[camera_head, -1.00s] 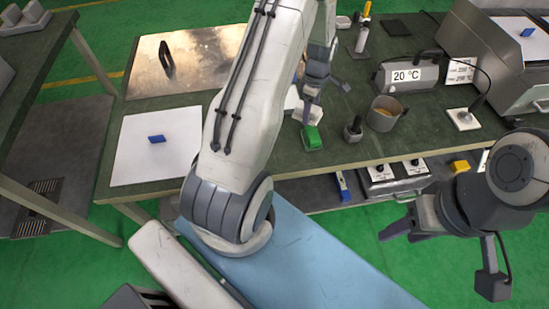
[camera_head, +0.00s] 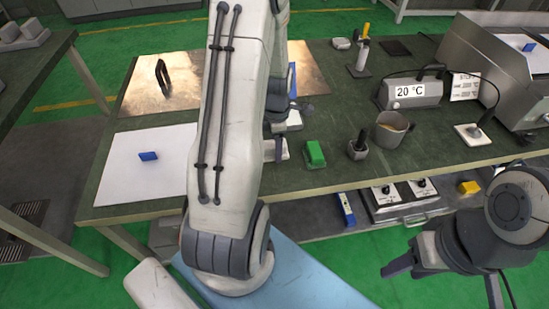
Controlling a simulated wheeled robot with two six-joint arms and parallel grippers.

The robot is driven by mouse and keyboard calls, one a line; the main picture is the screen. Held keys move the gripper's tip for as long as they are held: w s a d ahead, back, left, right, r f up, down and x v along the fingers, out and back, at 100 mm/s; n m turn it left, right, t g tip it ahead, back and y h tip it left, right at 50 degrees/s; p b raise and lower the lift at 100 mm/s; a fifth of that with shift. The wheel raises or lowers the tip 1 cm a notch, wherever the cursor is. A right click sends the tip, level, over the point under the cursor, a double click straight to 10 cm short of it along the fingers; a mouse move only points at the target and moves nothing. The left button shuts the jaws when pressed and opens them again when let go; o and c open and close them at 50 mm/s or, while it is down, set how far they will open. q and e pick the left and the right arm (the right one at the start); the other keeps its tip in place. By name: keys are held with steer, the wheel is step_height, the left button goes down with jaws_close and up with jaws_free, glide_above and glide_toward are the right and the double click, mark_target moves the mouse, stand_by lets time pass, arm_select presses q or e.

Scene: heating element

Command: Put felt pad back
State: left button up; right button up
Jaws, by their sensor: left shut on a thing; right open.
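My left gripper (camera_head: 279,148) is low over the middle of the workbench, partly hidden by my own arm. It is shut on a small whitish piece (camera_head: 268,151), which looks like the felt pad. The piece is left of the green block (camera_head: 315,153); whether it touches the bench I cannot tell. My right gripper (camera_head: 405,285) is open and empty, in front of the bench at the lower right.
A white sheet (camera_head: 120,182) with a blue block (camera_head: 148,156) lies at the left. Behind it is a metal plate (camera_head: 135,95) with a black handle. A beaker (camera_head: 390,132), a 20 °C device (camera_head: 410,91) and a dark square (camera_head: 395,47) are on the right.

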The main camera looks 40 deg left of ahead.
arm_select(q)
steer(key=shift+s+f, duration=0.35)
steer(key=shift+f, duration=0.1)
steer(key=shift+f+b, duration=0.45)
steer(key=shift+f, duration=1.3)
steer(key=shift+f, duration=0.15)
steer(key=o, duration=1.2)
steer(key=shift+o, duration=0.2)
